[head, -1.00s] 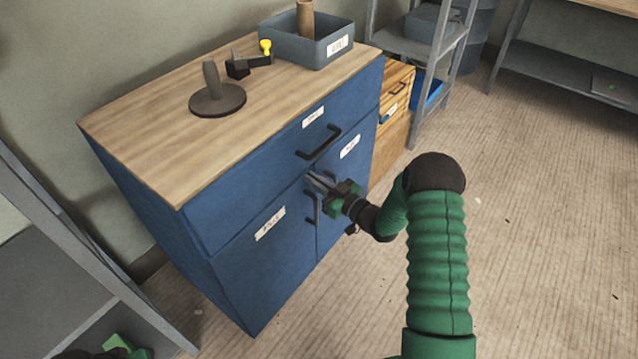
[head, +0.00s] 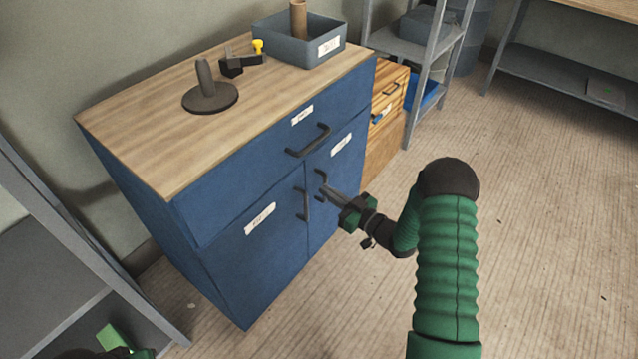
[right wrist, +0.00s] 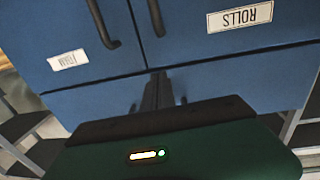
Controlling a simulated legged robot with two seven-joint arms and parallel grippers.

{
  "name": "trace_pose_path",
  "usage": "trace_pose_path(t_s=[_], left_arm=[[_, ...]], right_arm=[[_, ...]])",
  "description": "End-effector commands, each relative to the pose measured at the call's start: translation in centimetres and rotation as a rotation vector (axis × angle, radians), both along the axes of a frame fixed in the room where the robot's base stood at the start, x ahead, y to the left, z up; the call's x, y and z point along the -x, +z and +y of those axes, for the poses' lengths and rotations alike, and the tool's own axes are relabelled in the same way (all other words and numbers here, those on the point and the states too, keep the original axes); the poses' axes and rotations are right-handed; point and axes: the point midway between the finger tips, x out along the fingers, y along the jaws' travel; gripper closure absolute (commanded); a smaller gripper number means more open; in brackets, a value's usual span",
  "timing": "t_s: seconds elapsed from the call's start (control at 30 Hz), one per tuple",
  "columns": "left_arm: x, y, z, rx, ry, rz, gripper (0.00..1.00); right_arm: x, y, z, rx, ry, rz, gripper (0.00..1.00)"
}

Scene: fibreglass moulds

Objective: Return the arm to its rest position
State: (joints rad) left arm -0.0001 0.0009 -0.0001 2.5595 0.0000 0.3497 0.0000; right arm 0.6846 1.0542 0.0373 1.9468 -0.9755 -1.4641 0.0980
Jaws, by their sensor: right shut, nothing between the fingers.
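My right gripper (head: 328,190) is shut and empty, just in front of the blue cabinet (head: 240,190) near the handles of its two lower doors. Its fingers also show in the right wrist view (right wrist: 155,95), pressed together and pointing toward the cabinet front. The left door (head: 262,250) and right door (head: 340,165) look closed, as does the drawer (head: 250,145) above them. From the head view I cannot tell whether the fingertips touch the right door's handle. Dark and green parts of my left arm (head: 140,353) show at the bottom left edge; its fingers cannot be made out.
The wooden cabinet top carries a round dark stand (head: 210,98), a black tool with a yellow knob (head: 240,63) and a grey bin (head: 300,50). Grey shelving (head: 60,230) stands at the left. Wooden drawers (head: 385,125) adjoin the cabinet's right. Open floor (head: 540,200) lies to the right.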

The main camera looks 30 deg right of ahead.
Motion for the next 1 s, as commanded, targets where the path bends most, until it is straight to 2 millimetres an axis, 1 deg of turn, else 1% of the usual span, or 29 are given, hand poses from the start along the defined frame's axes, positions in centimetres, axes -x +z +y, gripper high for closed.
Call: trace_pose_path(t_s=[0.03, 0.13, 0.2, 0.33, 0.47, 0.53, 0.63, 0.7, 0.77, 0.87, 0.9, 0.97, 1.0], left_arm=[[0.0, 0.4, 0.0, 0.0, 0.0, 0.0, 0.64], [0.0, 0.7, 0.0, 0.0, 0.0, 0.0, 0.64], [0.0, 0.8, 0.0, 0.0, 0.0, 0.0, 0.64], [0.0, 0.8, 0.0, 0.0, 0.0, 0.0, 0.64], [0.0, 0.8, 0.0, 0.0, 0.0, 0.0, 0.64], [0.0, 0.8, 0.0, 0.0, 0.0, 0.0, 0.64], [0.0, 0.8, 0.0, 0.0, 0.0, 0.0, 0.64], [0.0, 0.8, 0.0, 0.0, 0.0, 0.0, 0.64], [0.0, 0.8, 0.0, 0.0, 0.0, 0.0, 0.64], [0.0, 0.8, 0.0, 0.0, 0.0, 0.0, 0.64], [0.0, 0.8, 0.0, 0.0, 0.0, 0.0, 0.64], [0.0, 0.8, 0.0, 0.0, 0.0, 0.0, 0.64], [0.0, 0.8, 0.0, 0.0, 0.0, 0.0, 0.64]], right_arm=[[0.9, 0.2, -0.6, -0.002, -0.005, 0.002, 1.0], [2.5, 0.0, -1.4, -0.003, -0.005, 0.002, 1.0], [3.2, -0.1, -1.7, -0.004, -0.003, 0.002, 1.0], [3.7, -0.2, -1.9, -0.004, -0.003, 0.001, 1.0], [3.4, -0.1, -1.7, 0.011, -0.006, 0.019, 1.0], [2.3, 0.1, -1.1, 0.054, -0.024, 0.076, 1.0], [0.6, 0.4, 0.2, 0.158, -0.087, 0.246, 1.0], [0.7, 0.7, 1.5, 0.225, -0.151, 0.406, 1.0], [2.0, 0.9, 2.8, 0.261, -0.204, 0.549, 1.0], [6.0, 1.3, 5.3, 0.28, -0.265, 0.766, 1.0], [7.9, 1.4, 6.4, 0.278, -0.279, 0.844, 1.0], [10.9, 1.6, 8.1, 0.269, -0.29, 0.952, 1.0], [13.0, 1.7, 9.3, 0.26, -0.292, 1.02, 1.0]])
